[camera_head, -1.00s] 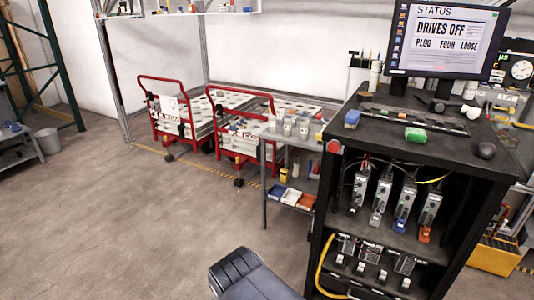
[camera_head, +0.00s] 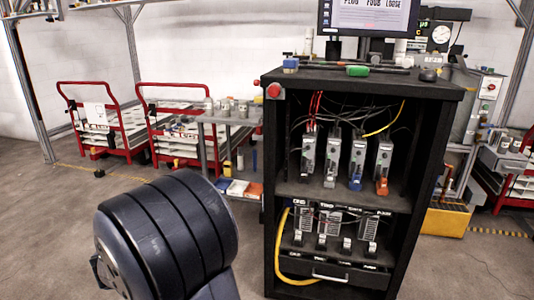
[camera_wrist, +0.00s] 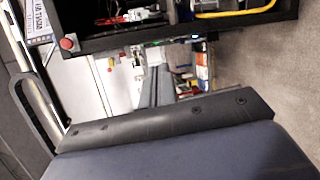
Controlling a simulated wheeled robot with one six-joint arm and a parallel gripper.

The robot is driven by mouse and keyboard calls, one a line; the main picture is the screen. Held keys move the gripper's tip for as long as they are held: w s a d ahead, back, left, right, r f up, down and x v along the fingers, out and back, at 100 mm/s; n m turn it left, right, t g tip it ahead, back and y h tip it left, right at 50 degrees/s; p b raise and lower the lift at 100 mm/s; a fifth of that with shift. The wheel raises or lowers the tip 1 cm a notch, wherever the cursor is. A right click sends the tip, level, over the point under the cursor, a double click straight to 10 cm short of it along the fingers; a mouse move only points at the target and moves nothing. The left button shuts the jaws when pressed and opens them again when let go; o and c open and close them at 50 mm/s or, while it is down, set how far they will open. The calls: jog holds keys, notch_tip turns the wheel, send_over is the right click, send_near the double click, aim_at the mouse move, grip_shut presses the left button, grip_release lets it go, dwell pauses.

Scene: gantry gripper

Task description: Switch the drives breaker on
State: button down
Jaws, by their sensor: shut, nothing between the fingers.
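The black cabinet (camera_head: 268,170) stands right of centre with an open front. On its lower shelf is a row of breaker-like units with pale switches (camera_head: 321,242); their small labels and lever positions are too small to read, so I cannot tell which is the drives breaker. Several grey drive modules (camera_head: 333,152) stand on the shelf above, with a blue plug (camera_head: 355,182) and an orange plug (camera_head: 382,187) at the right-hand ones. The monitor (camera_head: 370,15) is cut off; its lower line reads "PLUG FOUR LOOSE".
My arm fills the lower left. A red button (camera_head: 274,90) sits on the cabinet's top left corner and also shows in the wrist view (camera_wrist: 67,43). A yellow cable (camera_head: 280,245) loops down the cabinet's left. Red-handled carts (camera_head: 150,110) stand at the left back.

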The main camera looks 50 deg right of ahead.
jog(key=w+a+f+n+t+h+b, duration=0.1)
jog(key=w+f+t+h+b, duration=0.3)
jog(key=w, duration=0.6)
notch_tip(320, 180, down, 3)
jog(key=n+b, duration=0.1)
jog(key=b, duration=0.2)
jog(key=shift+w+a+r+n+b, duration=0.2)
jog(key=shift+a+n+b, duration=0.1)
jog(key=shift+b, duration=0.1)
